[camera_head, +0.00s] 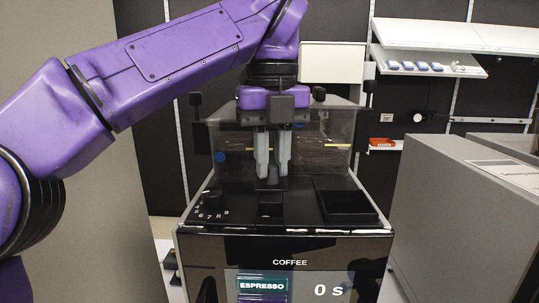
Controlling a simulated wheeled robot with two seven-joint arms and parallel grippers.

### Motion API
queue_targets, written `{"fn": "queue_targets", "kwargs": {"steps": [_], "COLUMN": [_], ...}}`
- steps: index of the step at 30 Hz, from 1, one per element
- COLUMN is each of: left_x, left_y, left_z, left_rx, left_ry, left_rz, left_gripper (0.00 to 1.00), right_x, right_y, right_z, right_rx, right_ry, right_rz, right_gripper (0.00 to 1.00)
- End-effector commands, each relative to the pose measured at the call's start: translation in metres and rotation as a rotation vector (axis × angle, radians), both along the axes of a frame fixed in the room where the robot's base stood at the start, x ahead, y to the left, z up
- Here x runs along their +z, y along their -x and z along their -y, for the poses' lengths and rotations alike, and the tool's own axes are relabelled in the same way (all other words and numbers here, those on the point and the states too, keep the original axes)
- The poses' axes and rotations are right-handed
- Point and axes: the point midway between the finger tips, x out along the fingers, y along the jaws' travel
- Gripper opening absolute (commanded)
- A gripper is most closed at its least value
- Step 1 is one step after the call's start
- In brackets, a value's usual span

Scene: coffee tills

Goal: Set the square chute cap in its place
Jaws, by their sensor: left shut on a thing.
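My left gripper (273,172) points straight down over the top of the black coffee machine (290,236). Its two pale fingers are close together, shut on the dark grey knob of what looks like the square chute cap (272,177). The cap's lower part is dark against the black machine top, so I cannot tell whether it touches the top or hangs just above it. A small dark square (270,210) lies on the top just in front of the cap. A larger square, rimmed recess (347,203) is at the right of the top. My right gripper is not in view.
A numbered dial (212,200) is at the top's left. A clear panel (325,150) stands behind the gripper. A grey cabinet (455,210) stands close on the right. White shelves (430,60) with small items hang at the back right.

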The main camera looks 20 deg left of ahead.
Motion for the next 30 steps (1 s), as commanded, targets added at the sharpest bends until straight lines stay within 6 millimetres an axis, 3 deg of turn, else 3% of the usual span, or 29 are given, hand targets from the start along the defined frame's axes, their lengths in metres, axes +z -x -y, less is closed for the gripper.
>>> {"fn": "queue_targets", "kwargs": {"steps": [1, 7, 30], "left_x": [-0.011, -0.027, -0.026], "left_y": [0.0, 0.001, 0.005], "left_z": [0.0, 0.001, 0.001], "left_rx": [-0.001, -0.002, -0.002], "left_ry": [0.001, 0.002, 0.002], "left_rz": [0.001, 0.001, 0.001], "left_gripper": [0.0, 0.0, 0.0], "right_x": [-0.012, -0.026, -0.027], "right_y": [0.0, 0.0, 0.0], "right_z": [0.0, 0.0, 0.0], "right_rx": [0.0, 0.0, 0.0], "right_ry": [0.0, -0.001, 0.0], "right_rz": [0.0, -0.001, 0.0], "right_gripper": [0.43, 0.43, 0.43]}}
